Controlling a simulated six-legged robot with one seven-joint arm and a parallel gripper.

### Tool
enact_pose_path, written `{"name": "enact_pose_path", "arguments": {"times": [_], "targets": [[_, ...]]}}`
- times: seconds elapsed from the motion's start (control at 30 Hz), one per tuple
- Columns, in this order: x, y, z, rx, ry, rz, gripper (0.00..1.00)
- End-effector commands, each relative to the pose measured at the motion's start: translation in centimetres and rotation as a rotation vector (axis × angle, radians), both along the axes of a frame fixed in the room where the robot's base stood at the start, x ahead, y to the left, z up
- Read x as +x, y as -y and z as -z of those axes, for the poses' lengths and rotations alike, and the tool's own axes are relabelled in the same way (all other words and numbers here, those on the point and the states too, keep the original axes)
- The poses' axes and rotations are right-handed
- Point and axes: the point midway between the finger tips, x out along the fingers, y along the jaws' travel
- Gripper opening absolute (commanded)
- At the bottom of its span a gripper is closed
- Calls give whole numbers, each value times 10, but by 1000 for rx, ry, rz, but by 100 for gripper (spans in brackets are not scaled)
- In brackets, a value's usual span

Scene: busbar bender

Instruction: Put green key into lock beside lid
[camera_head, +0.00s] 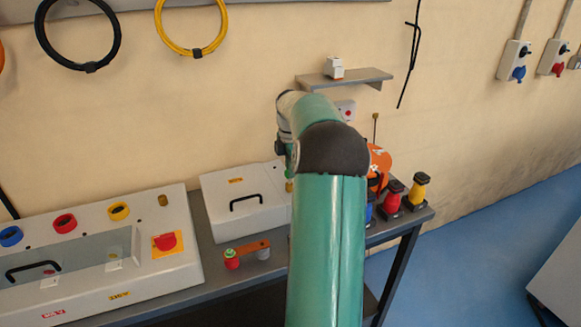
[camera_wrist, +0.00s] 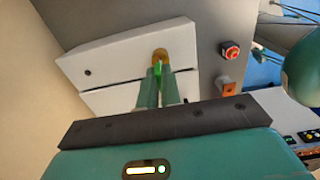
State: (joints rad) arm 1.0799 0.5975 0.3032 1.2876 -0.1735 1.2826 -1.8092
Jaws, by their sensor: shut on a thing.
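In the wrist view my gripper (camera_wrist: 160,79) is shut on a small green key (camera_wrist: 157,70). The key's far end is at the brass lock (camera_wrist: 160,55) on the pale box, touching it or very close. I cannot tell whether it is inside. The lock sits near the seam beside the lid. In the head view the lid (camera_head: 240,190) is closed, with a black handle on it. The brass lock (camera_head: 289,187) shows just left of my arm. My arm hides the fingers and key there.
A long control panel (camera_head: 120,255) stands left. Red and yellow plugs (camera_head: 418,187) stand at the table's right end. A wall shelf (camera_head: 345,78) is behind my arm.

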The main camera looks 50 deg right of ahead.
Motion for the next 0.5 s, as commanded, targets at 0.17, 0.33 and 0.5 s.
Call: {"name": "enact_pose_path", "arguments": {"times": [0.17,0.33,0.5], "targets": [[0,0,4,1,-1,0,0],[0,0,8,1,-2,0,0],[0,0,12,1,-1,0,0]]}}
